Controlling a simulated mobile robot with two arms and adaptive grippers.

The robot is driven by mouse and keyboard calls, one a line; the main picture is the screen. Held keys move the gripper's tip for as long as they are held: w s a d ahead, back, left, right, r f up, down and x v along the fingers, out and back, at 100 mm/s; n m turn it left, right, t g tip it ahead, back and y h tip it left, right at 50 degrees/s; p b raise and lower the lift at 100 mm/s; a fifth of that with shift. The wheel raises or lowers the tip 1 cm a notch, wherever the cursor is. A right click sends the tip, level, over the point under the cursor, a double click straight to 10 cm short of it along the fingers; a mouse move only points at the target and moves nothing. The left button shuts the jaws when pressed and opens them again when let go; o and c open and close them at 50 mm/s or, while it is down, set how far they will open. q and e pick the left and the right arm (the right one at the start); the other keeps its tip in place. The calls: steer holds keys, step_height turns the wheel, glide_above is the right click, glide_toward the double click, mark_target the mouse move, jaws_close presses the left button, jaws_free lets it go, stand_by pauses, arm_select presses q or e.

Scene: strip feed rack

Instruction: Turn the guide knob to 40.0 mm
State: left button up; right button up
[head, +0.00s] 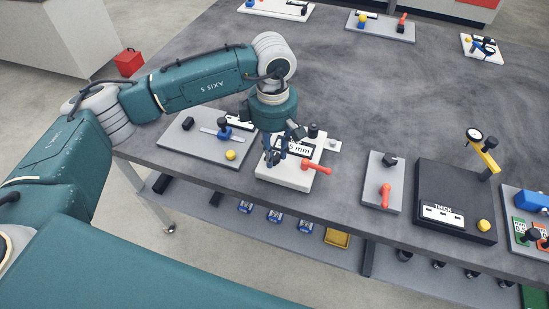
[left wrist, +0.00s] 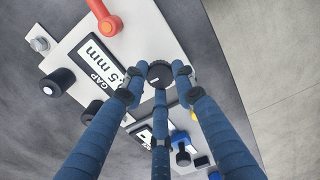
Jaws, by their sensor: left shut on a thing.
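The white gap unit (head: 283,176) stands near the table's front edge. Its display (head: 303,150) shows "5 mm" in the head view, with the figures before it hidden by my gripper. In the left wrist view the display (left wrist: 100,65) reads "GAP" and ".5 mm", partly covered. My left gripper (head: 275,156) points down over the unit's left part. In the left wrist view its three fingers are shut around a black ridged knob (left wrist: 160,72). I cannot read a label on this knob. A second black knob (head: 313,130) stands at the unit's back. My right gripper is not in view.
A red lever (head: 317,167) sits on the unit's right side, close to my gripper. A grey plate (head: 185,144) with a blue piece and yellow ball lies left. Another plate (head: 374,202) with a red handle and the black thickness unit (head: 457,185) stand right.

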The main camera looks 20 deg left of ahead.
arm_select(q)
steer(key=n+b, duration=0.1)
steer(key=n, duration=0.1)
steer(key=n+b, duration=0.1)
steer(key=shift+w+a+n+b, duration=0.15)
steer(key=shift+a+n+b, duration=0.1)
steer(key=shift+n+b, duration=0.95)
steer(key=shift+n, duration=0.3)
steer(key=shift+r+n, duration=0.1)
steer(key=shift+n, duration=0.2)
steer(key=o, duration=0.9)
steer(key=shift+o, duration=1.2)
steer(key=shift+s, duration=0.2)
steer(key=shift+s+a, duration=0.1)
